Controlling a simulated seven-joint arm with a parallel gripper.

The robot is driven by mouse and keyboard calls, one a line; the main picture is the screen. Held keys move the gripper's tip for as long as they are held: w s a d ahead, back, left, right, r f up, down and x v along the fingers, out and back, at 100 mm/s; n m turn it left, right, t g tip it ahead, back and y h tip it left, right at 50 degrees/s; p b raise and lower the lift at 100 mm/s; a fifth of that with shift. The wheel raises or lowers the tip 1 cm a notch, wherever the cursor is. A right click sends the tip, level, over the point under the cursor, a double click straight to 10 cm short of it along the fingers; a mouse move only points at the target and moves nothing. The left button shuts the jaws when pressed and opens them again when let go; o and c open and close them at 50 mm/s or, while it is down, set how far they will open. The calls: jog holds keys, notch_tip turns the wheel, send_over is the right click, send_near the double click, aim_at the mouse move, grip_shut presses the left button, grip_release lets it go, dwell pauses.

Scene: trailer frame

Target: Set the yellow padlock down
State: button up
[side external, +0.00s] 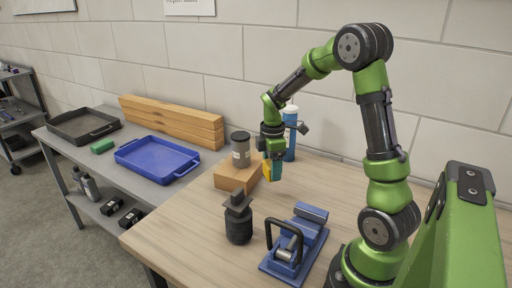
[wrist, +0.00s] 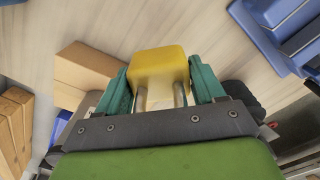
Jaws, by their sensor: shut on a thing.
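The yellow padlock (wrist: 158,68) is between the two teal fingers of my gripper (wrist: 160,90) in the wrist view, its metal shackle pointing back toward the palm. My gripper is shut on it. In the side external view my gripper (side external: 272,172) hangs over the wooden table (side external: 330,180), and only a small yellow part of the padlock (side external: 267,169) shows beside the fingers. The padlock appears to be held above the tabletop; the exact gap cannot be told.
A wooden block (side external: 236,178) with a grey canister (side external: 240,149) stands close left of my gripper. A blue bottle (side external: 290,138) is behind it. A dark bottle-shaped object (side external: 238,222) and a blue clamp-like device (side external: 296,245) stand in front. Bare tabletop lies right of my gripper.

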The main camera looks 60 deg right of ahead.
jog(key=w+a+r+n, duration=0.2)
jog(key=w+a+n, duration=0.6)
jog(key=w+a, duration=0.65)
jog(key=shift+n, duration=0.3)
jog(key=f, duration=0.1)
jog(key=a+f, duration=0.1)
jog(key=f, duration=0.1)
jog(key=s+a+f, duration=0.1)
jog(key=f, duration=0.1)
jog(key=shift+s+a, duration=0.1)
jog(key=shift+f, duration=2.25)
jog(key=o, duration=1.4)
jog(key=shift+f, duration=0.15)
